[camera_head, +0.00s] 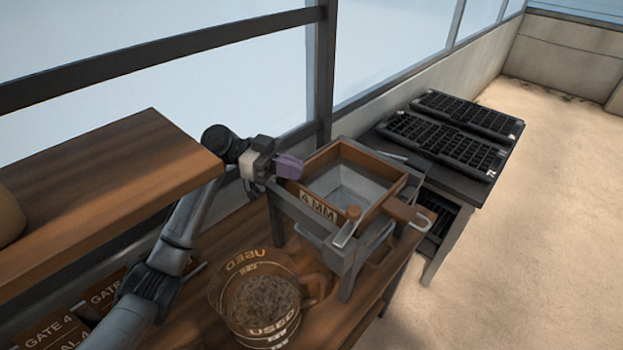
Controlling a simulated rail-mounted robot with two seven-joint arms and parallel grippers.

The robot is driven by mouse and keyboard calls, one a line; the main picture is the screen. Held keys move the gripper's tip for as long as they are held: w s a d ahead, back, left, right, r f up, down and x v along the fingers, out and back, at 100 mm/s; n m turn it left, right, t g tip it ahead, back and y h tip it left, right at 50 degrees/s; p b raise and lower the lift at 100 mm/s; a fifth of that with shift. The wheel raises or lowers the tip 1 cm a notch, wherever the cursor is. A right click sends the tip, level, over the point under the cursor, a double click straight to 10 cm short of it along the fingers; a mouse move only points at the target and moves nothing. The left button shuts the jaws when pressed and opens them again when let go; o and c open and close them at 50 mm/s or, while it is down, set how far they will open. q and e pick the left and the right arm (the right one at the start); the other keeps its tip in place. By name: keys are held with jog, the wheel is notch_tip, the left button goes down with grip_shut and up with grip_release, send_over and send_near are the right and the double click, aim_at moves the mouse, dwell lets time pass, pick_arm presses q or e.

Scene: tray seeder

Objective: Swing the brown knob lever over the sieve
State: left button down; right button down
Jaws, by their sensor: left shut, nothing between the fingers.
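The sieve (320,205) is a square brown wooden frame marked "4 MM", with a pale funnel-like inside. It sits in a grey metal stand on the wooden bench. The lever (345,236) is a short metal bar with a round brown knob (353,212), at the sieve's near right corner. The knob is upright beside the frame's near edge. My left gripper (290,167) has purple fingers and is shut and empty at the sieve's far left corner, apart from the lever. Whether the fingers touch the frame is unclear. My right gripper is not in view.
A brown handle (408,213) sticks out at the sieve's right. A "USED" tub (225,290) of dark soil stands in front. A wooden shelf (100,185) is at left. Black seed trays (440,143) lie on a dark table at right. A window post (325,70) rises behind.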

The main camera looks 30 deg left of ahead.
pick_arm(q)
jog(key=shift+w+a+r, duration=0.1)
jog(key=shift+w+a, duration=0.05)
jog(key=shift+a, duration=0.5)
jog(key=shift+w+a, duration=0.15)
jog(key=shift+a, duration=0.5)
